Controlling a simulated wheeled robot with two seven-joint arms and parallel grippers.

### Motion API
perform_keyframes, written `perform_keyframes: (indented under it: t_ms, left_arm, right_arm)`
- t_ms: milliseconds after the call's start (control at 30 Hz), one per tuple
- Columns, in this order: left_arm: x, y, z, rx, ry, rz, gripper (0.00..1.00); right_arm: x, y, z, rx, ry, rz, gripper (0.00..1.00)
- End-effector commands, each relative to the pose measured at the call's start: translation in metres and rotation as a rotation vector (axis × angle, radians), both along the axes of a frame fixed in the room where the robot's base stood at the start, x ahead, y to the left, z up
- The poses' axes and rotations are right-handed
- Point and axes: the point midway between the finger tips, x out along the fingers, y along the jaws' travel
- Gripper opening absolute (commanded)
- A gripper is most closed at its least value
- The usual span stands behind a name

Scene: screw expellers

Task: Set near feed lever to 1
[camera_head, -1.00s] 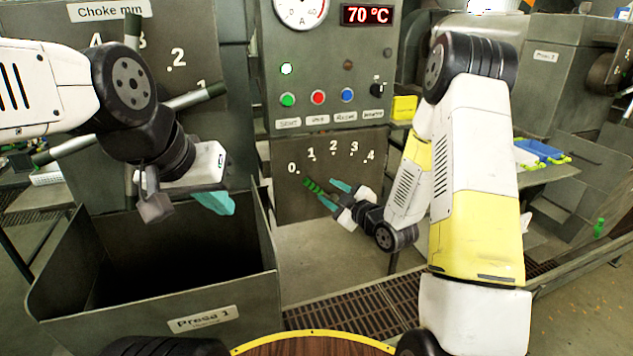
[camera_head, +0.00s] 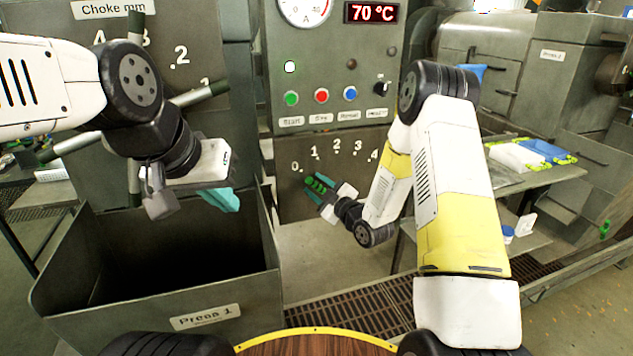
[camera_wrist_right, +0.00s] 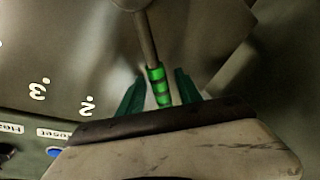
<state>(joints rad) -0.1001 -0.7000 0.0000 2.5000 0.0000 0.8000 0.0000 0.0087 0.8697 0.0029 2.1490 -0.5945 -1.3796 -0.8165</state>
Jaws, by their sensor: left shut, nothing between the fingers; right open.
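The near feed lever has a green banded grip (camera_head: 317,187) in front of the panel (camera_head: 288,208) numbered 0 to 4. In the head view the grip sits below the 1; I cannot tell its exact setting. My right gripper (camera_head: 319,188) is open with one teal finger on each side of the grip. The right wrist view shows the grip (camera_wrist_right: 158,86) and its metal shaft between the fingers (camera_wrist_right: 158,95), with visible gaps beside it. My left gripper (camera_head: 222,200) is shut and empty, above the open bin.
The Press 1 bin (camera_head: 150,318) stands at the lower left. Above the feed panel are start, stop and reset buttons (camera_head: 321,96) and a 70 °C display (camera_head: 371,13). A side table (camera_head: 480,186) with trays stands at right.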

Motion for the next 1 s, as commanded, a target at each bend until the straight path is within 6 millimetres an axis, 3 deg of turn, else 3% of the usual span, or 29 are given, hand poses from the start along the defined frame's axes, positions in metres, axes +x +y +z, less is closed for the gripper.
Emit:
perform_keyframes:
  t_ms: [133,367,1000]
  left_arm:
    - [0.0,0.0,0.0,0.0,0.0,0.0,0.0]
    - [0.0,0.0,0.0,0.0,0.0,0.0,0.0]
    - [0.0,0.0,0.0,0.0,0.0,0.0,0.0]
  right_arm:
    - [-0.0002,0.0001,0.0,0.0,0.0,0.0,0.41]
    - [-0.0002,-0.0001,0.0001,0.0,0.0,0.0,0.0]
    - [-0.0005,0.0,0.0,0.0,0.0,0.0,0.0]
